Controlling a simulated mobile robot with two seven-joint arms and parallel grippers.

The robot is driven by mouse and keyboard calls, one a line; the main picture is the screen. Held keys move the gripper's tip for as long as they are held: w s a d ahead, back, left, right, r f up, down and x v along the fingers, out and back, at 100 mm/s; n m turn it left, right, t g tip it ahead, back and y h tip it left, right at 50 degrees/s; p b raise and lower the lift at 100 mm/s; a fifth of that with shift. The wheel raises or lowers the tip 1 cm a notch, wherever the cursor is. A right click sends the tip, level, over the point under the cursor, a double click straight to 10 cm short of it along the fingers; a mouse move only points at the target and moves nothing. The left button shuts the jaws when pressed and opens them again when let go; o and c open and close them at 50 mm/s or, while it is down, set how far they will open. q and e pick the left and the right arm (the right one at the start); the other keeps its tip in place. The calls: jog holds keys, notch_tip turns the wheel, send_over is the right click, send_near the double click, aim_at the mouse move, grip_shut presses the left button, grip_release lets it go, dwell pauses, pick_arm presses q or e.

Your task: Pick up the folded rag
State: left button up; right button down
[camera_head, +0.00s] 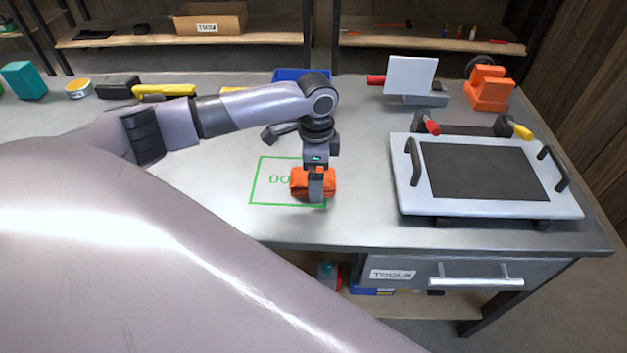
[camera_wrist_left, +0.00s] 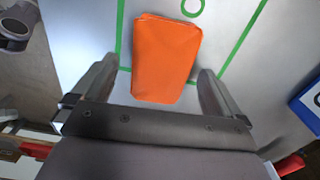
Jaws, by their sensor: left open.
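The folded rag (camera_head: 328,184) is orange and lies on the grey bench top, at the right part of a green outlined square. In the left wrist view the rag (camera_wrist_left: 165,58) lies between the two fingers, with a gap on each side. My left gripper (camera_head: 315,190) points down over the rag, its fingers spread on either side of it. It is open in the left wrist view (camera_wrist_left: 155,85) and does not grip the rag. In the head view the gripper hides part of the rag. My right gripper is not in view.
A white-framed plate with black handles (camera_head: 482,170) stands to the right. An orange tool (camera_head: 490,88) and a white-plated device (camera_head: 408,80) are behind it. A blue bin (camera_head: 290,75) is behind my gripper. A yellow tool (camera_head: 165,91) lies at the back left. A drawer (camera_head: 440,275) is below the bench edge.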

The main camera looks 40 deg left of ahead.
pick_arm(q)
jog(key=shift+f, duration=0.25)
jog(key=c, duration=1.1)
notch_tip(320, 180, up, 20)
jog(key=p, duration=0.1)
jog(key=o, duration=0.3)
jog(key=shift+c, duration=1)
jog(key=shift+w, duration=0.1)
